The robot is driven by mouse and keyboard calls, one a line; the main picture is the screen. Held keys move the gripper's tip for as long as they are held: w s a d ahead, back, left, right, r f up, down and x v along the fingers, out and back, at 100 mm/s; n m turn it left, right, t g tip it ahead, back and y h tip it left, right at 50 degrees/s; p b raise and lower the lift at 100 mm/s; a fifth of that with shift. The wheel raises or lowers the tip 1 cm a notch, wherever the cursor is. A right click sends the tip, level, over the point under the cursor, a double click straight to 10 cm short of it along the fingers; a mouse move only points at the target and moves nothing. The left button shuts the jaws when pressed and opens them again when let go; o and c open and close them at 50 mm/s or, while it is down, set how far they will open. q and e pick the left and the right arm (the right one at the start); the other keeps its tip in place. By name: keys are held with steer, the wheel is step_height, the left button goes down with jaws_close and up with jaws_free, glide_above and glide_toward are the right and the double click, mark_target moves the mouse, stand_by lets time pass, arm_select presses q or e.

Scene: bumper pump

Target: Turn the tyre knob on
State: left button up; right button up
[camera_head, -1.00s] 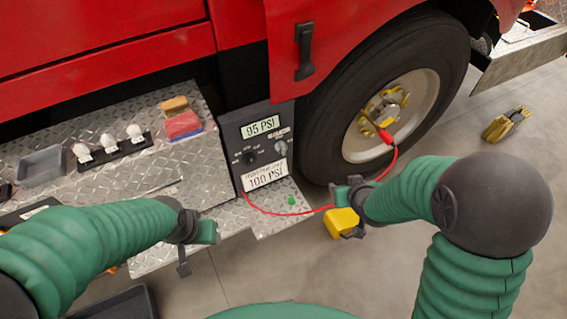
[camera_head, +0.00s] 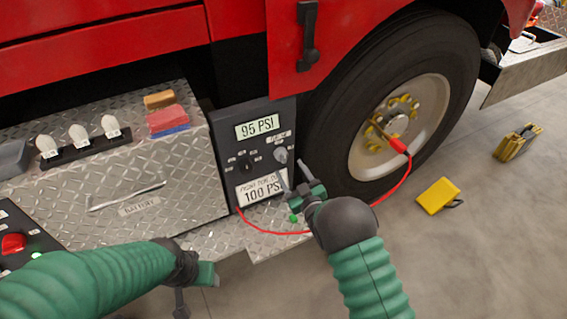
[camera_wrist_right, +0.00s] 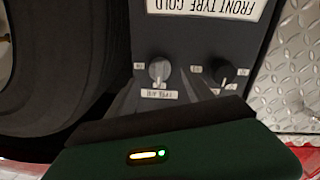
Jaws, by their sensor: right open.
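The dark pump panel (camera_head: 262,118) stands beside the truck's front tyre (camera_head: 330,130). It reads 95 PSI, with a 100 PSI label below. A grey knob (camera_head: 281,155) sits on its right side and a black knob (camera_head: 243,163) to the left. In the right wrist view, upside down, the grey knob (camera_wrist_right: 160,70) and black knob (camera_wrist_right: 222,72) show. My right gripper (camera_head: 294,177) is open and empty, just below and in front of the grey knob, apparently apart from it. My left gripper (camera_head: 205,273) hangs low at left; its jaws are unclear.
A red hose (camera_head: 268,231) runs from the panel to the wheel hub. A yellow block (camera_head: 438,195) and a yellow chock (camera_head: 517,142) rest on the floor at right.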

mark_target(284, 161)
steer(key=b+x, duration=0.1)
steer(key=x, duration=0.4)
steer(key=shift+w+f, duration=0.1)
steer(key=shift+w, duration=0.1)
steer(key=shift+w+a, duration=0.25)
steer(key=shift+w, duration=0.25)
jaws_close()
